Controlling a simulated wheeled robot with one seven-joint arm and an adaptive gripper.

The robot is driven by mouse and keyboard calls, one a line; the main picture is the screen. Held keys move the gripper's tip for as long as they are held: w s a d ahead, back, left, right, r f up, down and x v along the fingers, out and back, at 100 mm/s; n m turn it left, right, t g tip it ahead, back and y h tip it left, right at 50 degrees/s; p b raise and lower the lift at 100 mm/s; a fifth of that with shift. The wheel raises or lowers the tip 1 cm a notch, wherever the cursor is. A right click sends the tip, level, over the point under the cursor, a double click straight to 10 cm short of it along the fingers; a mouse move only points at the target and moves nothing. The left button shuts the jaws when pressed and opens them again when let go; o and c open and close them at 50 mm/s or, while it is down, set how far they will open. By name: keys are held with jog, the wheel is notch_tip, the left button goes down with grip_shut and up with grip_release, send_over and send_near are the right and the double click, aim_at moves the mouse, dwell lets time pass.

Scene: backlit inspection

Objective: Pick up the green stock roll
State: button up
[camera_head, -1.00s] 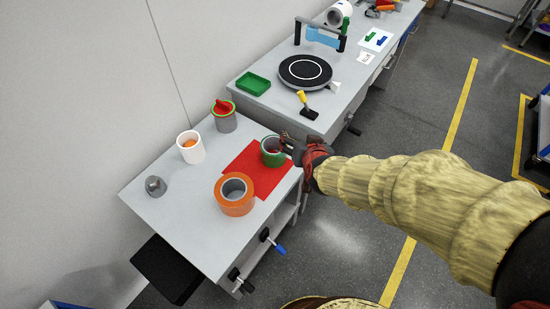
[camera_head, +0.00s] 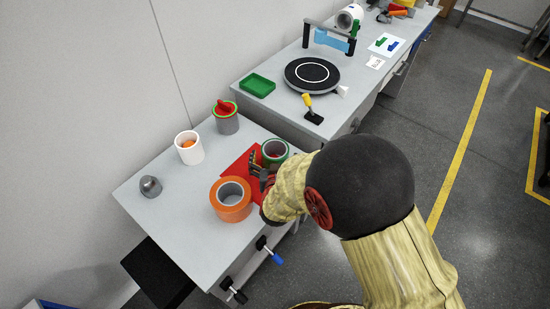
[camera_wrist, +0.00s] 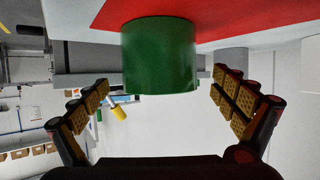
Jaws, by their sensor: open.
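The green stock roll (camera_head: 274,152) stands upright on the red mat (camera_head: 236,166), at the mat's back right part. In the wrist view the green roll (camera_wrist: 160,55) shows in the upper middle, ahead of and between the spread fingers. My gripper (camera_head: 260,168) is open, at the roll's near side in the head view, and partly hidden by my arm. In the wrist view my gripper (camera_wrist: 160,98) has wide-apart padded fingers with nothing between the pads.
An orange roll (camera_head: 231,205) stands close in front of my gripper. A round black turntable (camera_head: 312,74) is on the farther bench.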

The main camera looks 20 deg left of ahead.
aim_at(275, 146)
jog(key=b+x, duration=0.1)
jog(key=x, duration=0.1)
jog(key=shift+w+f, duration=0.25)
jog(key=shift+f, duration=0.1)
jog(key=shift+w+a, duration=0.1)
jog(key=shift+w, duration=0.2)
jog(key=shift+r, duration=0.1)
jog(key=c, duration=0.3)
jog(key=shift+s, duration=0.1)
jog(key=c, duration=1.2)
jog(key=shift+r, duration=0.1)
jog(key=shift+c, duration=0.2)
